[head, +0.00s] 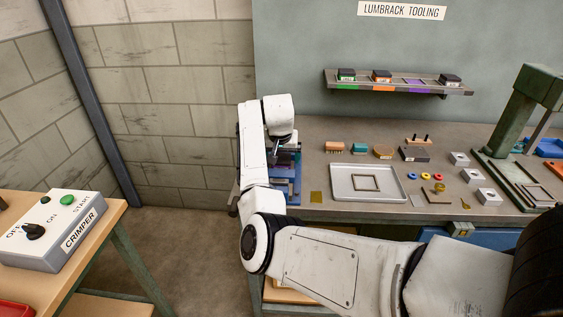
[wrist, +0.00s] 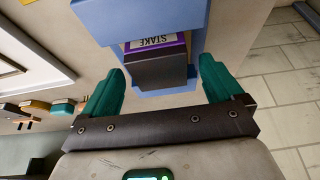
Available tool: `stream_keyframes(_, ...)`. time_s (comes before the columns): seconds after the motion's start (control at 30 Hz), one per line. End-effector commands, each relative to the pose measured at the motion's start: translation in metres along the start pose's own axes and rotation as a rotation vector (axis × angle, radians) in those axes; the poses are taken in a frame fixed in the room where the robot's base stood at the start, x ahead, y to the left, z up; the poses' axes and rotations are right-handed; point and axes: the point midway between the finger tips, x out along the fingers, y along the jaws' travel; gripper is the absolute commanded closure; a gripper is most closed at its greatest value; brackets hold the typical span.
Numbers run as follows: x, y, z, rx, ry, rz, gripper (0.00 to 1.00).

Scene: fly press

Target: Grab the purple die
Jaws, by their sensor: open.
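The purple die (wrist: 158,70) is a dark block with a purple band and a white STAKE label. It sits in a blue holder (wrist: 105,22) at the left end of the bench, seen in the wrist view. My gripper (wrist: 162,72) is open, its two teal fingers on either side of the die with gaps on both sides. No contact shows. In the head view my arm hides most of the die and gripper, and part of the blue holder (head: 291,190) shows.
A wall shelf (head: 400,88) holds a green-marked die (head: 346,75), an orange-marked die (head: 381,76) and a dark die (head: 450,79); its purple-marked place (head: 415,82) is empty. A tray (head: 340,192), small parts and a green press (head: 530,105) stand to the right.

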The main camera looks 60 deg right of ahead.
Motion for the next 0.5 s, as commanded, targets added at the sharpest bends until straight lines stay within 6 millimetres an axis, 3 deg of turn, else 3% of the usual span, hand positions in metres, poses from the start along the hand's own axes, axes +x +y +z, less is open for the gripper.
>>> stream_keyframes(0.07,0.0,0.0001,0.0001,0.0,0.0,0.0,0.06)
stream_keyframes(0.5,-0.0004,0.0,0.0001,0.0,0.0,0.0,0.48)
